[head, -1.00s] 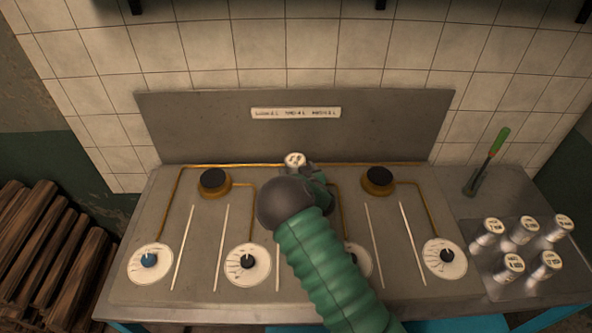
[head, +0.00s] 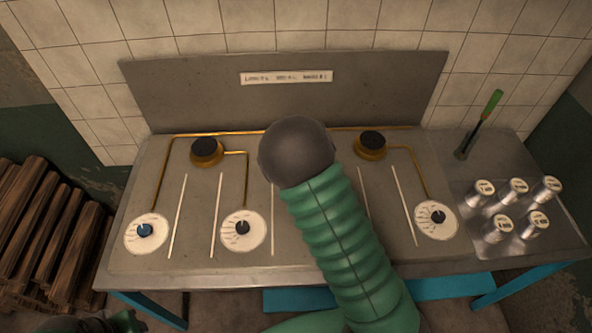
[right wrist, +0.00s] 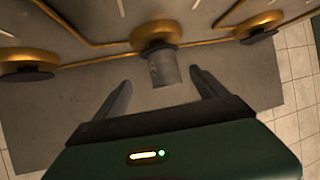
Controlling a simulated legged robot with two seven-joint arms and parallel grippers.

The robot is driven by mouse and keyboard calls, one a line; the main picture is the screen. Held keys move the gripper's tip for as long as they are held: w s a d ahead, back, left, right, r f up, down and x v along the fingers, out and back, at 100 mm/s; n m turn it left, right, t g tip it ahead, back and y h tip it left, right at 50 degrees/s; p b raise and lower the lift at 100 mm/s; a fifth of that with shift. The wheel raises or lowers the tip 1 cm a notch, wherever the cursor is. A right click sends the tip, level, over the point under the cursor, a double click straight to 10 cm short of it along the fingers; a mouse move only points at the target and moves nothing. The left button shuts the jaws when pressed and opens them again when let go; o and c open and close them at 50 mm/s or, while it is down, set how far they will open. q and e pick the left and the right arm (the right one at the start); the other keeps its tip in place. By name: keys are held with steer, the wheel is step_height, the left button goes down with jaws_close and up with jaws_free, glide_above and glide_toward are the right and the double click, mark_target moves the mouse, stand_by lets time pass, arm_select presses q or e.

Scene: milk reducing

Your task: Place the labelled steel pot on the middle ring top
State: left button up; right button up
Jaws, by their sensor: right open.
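A steel pot (right wrist: 166,70) shows in the right wrist view, which sees the stove upside down. It appears to stand upright on the brass middle ring (right wrist: 156,33); its exact seating is unclear. My right gripper (right wrist: 161,76) is open, one finger on each side of the pot, with visible gaps. In the head view my right arm and dark wrist hide the middle ring, the pot and the right fingers. What looks like part of my left gripper (head: 100,323) shows at the bottom left edge, its jaws unreadable.
A left ring (head: 207,151) and a right ring (head: 370,145) are bare. Several labelled steel pots stand on a metal tray (head: 508,254) at right, near a green-handled tool (head: 478,126). Dials (head: 243,231) line the front. A steel backsplash (head: 200,92) rises behind.

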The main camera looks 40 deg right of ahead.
steer(key=s+a+n+g+y, duration=0.3)
steer(key=s+a+g, duration=0.6)
steer(key=s+a, duration=0.9)
steer(key=s, duration=0.3)
steer(key=shift+r+n+g+y, duration=0.15)
steer(key=shift+n+g+y, duration=0.15)
steer(key=shift+y, duration=0.1)
steer(key=shift+a, duration=0.1)
steer(key=shift+a, duration=0.1)
